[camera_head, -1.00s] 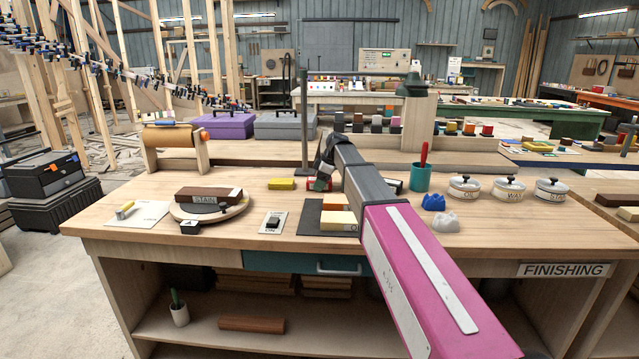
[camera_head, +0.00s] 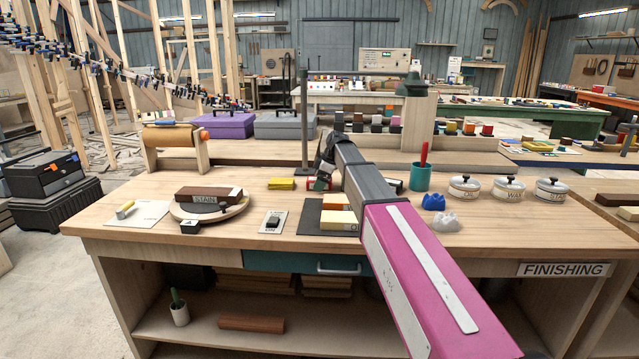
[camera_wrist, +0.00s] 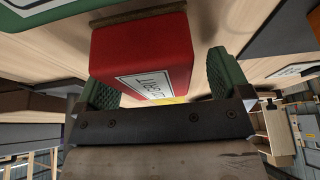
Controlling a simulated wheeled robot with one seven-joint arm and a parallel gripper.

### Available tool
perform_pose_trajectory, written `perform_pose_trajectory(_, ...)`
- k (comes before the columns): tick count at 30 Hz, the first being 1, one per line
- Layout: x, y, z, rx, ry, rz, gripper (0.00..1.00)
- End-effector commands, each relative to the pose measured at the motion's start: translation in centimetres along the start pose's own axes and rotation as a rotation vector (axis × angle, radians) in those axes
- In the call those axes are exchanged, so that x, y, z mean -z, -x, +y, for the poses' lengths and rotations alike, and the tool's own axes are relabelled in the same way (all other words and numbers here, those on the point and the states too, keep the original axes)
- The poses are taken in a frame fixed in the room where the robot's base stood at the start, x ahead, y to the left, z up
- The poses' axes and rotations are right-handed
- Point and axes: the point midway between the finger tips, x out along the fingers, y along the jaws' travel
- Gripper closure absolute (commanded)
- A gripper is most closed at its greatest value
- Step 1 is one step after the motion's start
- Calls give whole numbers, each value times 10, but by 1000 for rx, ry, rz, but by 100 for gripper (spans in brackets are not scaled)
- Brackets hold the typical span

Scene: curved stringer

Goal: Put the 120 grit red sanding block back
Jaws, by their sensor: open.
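The red sanding block (camera_wrist: 140,45) is large in the wrist view. It has a white label whose lettering is only partly readable, so I cannot make out the number. It lies between or just beyond the green finger pads of my gripper (camera_wrist: 165,84). A gap shows between the block and the right-hand pad; contact at the left pad is unclear. In the head view a sliver of the red block (camera_head: 311,184) shows on the bench beside my gripper (camera_head: 322,181), mostly hidden by it. My gripper is open, low over the bench.
A yellow block (camera_head: 281,184) lies left of the red one. A dark mat (camera_head: 311,217) with light and brown blocks is in front. A switch plate (camera_head: 273,222) and turntable (camera_head: 233,210) are left. A teal cup (camera_head: 420,178) and lidded pots (camera_head: 508,189) stand right.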

Motion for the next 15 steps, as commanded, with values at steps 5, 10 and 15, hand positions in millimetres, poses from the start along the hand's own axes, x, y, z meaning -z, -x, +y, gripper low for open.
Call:
perform_pose_trajectory(5,1,36,3,-7,0,3,6)
perform_pose_trajectory(10,1,72,4,-9,0,4,6)
perform_pose_trajectory(15,1,100,4,-9,0,4,6)
